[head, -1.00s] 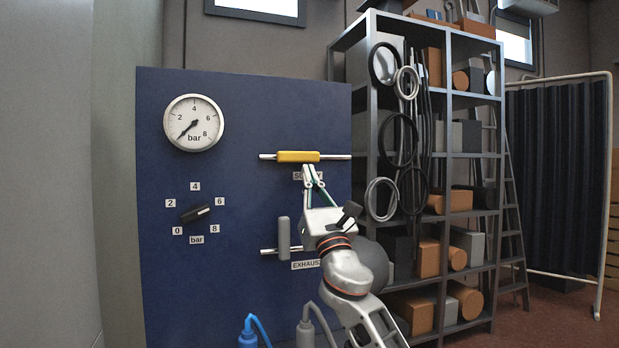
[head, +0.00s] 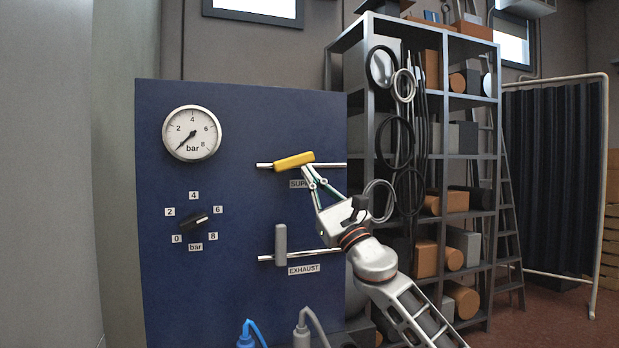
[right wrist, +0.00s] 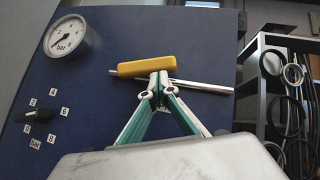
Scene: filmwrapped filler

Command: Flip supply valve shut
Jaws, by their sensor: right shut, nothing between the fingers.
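The supply valve's yellow handle (head: 294,161) sits on a horizontal silver pipe (head: 330,165) on the blue panel, above a label partly hidden by my gripper. The handle is tilted slightly, its right end higher than its left. My right gripper (head: 308,172) is shut and empty, its fingertips just under the handle's right part. In the right wrist view the closed fingertips (right wrist: 159,78) are at the underside of the yellow handle (right wrist: 147,66); I cannot tell if they touch. My left gripper is not in view.
The grey exhaust handle (head: 281,245) stands upright across its lower pipe. A pressure gauge (head: 192,134) reads near zero, above a black selector knob (head: 195,222). A loaded shelf (head: 468,155) is at right.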

